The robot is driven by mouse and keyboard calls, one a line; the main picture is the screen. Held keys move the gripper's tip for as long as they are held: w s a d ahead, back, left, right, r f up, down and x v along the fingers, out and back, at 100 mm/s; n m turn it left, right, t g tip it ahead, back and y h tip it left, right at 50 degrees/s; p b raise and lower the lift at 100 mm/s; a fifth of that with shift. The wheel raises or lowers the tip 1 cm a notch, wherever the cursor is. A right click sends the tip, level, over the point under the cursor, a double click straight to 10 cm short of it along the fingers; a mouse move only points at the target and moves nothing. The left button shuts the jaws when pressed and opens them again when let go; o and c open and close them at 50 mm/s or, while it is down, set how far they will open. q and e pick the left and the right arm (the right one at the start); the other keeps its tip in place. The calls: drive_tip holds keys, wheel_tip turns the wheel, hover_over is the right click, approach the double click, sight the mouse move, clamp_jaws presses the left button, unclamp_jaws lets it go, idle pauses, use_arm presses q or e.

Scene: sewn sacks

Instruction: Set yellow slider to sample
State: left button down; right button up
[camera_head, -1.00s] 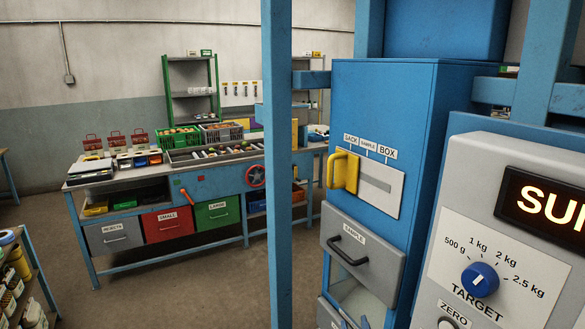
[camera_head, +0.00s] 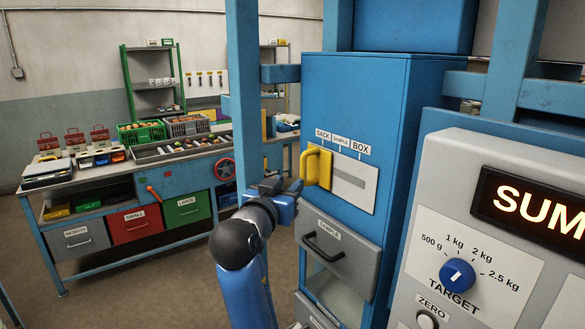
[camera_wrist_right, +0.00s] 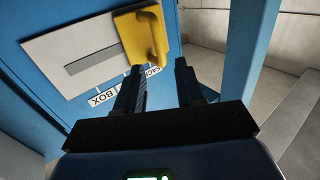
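The yellow slider (camera_head: 318,167) sits at the left end of its slot, under the SACK label (camera_head: 323,134). The SAMPLE label (camera_head: 341,139) is in the middle and the BOX label (camera_head: 361,147) at the right. The slider plate (camera_head: 354,183) is on the blue housing. My right gripper (camera_head: 297,187) is just left of and below the slider handle. In the right wrist view the slider (camera_wrist_right: 143,38) is beyond my fingertips (camera_wrist_right: 158,68), which are apart with nothing between them. My left gripper is not in view.
A blue post (camera_head: 243,100) stands left of the housing. A grey SAMPLE drawer (camera_head: 338,250) with a black handle is below the slider. The control panel with a blue TARGET knob (camera_head: 457,275) is at the right. A workbench (camera_head: 160,205) stands behind at the left.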

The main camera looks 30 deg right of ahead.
sight(303, 170)
drive_tip(key=p+x, duration=0.3)
drive_tip(key=x, duration=0.6)
drive_tip(key=shift+d+r, duration=0.1)
drive_tip(key=shift+d, duration=0.05)
drive_tip(key=shift+w+d+p, duration=0.4)
drive_tip(key=shift+w+d, duration=0.05)
drive_tip(key=shift+d, duration=0.05)
clamp_jaws()
